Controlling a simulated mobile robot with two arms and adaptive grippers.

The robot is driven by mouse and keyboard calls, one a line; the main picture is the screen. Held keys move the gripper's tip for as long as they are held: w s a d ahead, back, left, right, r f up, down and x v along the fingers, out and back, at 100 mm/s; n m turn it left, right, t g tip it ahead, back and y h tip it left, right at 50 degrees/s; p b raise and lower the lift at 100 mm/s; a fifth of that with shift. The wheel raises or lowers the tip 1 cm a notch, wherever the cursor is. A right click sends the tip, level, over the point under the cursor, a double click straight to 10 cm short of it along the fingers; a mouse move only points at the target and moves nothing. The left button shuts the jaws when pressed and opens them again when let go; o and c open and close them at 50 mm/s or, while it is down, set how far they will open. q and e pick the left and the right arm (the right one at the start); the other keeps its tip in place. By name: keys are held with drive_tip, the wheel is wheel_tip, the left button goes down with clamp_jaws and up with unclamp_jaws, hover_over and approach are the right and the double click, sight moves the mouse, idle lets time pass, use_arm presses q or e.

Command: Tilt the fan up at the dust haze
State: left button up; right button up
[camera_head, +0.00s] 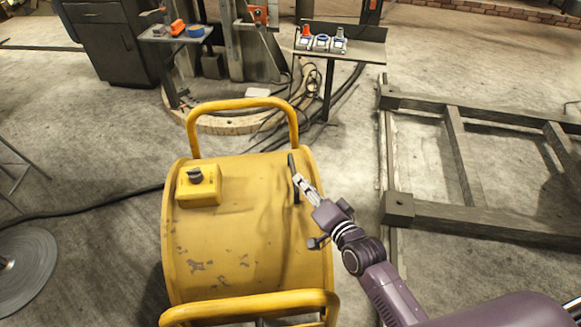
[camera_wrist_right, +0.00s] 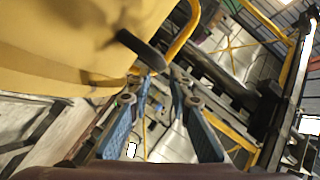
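The fan is a large yellow drum (camera_head: 250,230) with worn paint, standing on the floor in the head view. It has yellow tube handles (camera_head: 243,104) at its far and near ends. A dark lever (camera_head: 291,162) sits on the drum's upper right side. My right gripper (camera_head: 298,180) reaches it from the lower right, its fingertips at the lever. In the right wrist view the lever (camera_wrist_right: 140,48) ends just at the fingertips (camera_wrist_right: 165,76), which stand apart. I cannot tell whether they touch it. My left gripper is not in view. No dust haze is clearly visible.
A yellow box with a dark knob (camera_head: 198,186) sits on the drum's left. Small tables (camera_head: 350,48) with tools stand behind, with cables on the floor. A dark beam frame (camera_head: 455,160) lies to the right. A grey disc (camera_head: 22,270) is at the lower left.

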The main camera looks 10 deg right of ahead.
sight(293, 170)
drive_tip(key=x, duration=0.4)
drive_tip(key=shift+w+a, duration=0.1)
drive_tip(key=shift+x, duration=1.25)
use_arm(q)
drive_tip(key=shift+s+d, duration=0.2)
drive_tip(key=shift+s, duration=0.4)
use_arm(e)
clamp_jaws()
